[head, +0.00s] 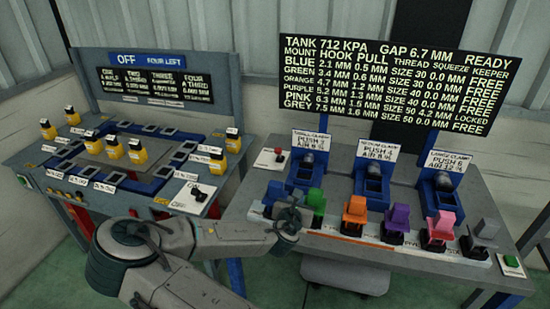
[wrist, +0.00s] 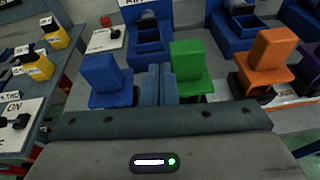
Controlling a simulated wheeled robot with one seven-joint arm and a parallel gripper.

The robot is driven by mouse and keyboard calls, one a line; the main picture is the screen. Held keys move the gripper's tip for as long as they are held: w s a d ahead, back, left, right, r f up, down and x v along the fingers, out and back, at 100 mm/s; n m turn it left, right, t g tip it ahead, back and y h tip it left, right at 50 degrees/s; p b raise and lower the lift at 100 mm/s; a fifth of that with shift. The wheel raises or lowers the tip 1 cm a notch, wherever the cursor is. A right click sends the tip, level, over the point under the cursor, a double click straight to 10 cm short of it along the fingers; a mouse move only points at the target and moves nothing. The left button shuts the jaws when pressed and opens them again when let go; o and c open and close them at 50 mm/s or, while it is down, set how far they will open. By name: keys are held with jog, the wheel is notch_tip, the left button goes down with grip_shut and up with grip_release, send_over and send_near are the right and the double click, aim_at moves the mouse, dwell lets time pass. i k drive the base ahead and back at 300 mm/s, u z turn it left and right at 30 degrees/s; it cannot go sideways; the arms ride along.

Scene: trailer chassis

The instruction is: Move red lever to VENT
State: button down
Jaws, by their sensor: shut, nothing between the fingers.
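The red lever (head: 278,152) is a small red knob on a white card at the back left of the right-hand bench. It also shows in the wrist view (wrist: 106,20), at the top beyond the blue block. Which way it is set, and any VENT marking, are too small to tell. My gripper (head: 293,212) is over the front left of that bench, nearer than the lever and apart from it. In the wrist view, its fingers (wrist: 160,72) are shut and empty, seen between the blue block (wrist: 103,74) and the green block (wrist: 187,62).
Orange (head: 356,207), purple (head: 398,217), pink (head: 441,227) and grey (head: 486,229) blocks line the bench's front. Blue clamps (head: 305,172) stand behind. A dark readout board (head: 390,70) rises at the back. The left bench (head: 40,152) holds several yellow pieces.

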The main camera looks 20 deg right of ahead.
aim_at(277, 150)
jog(key=i, duration=1)
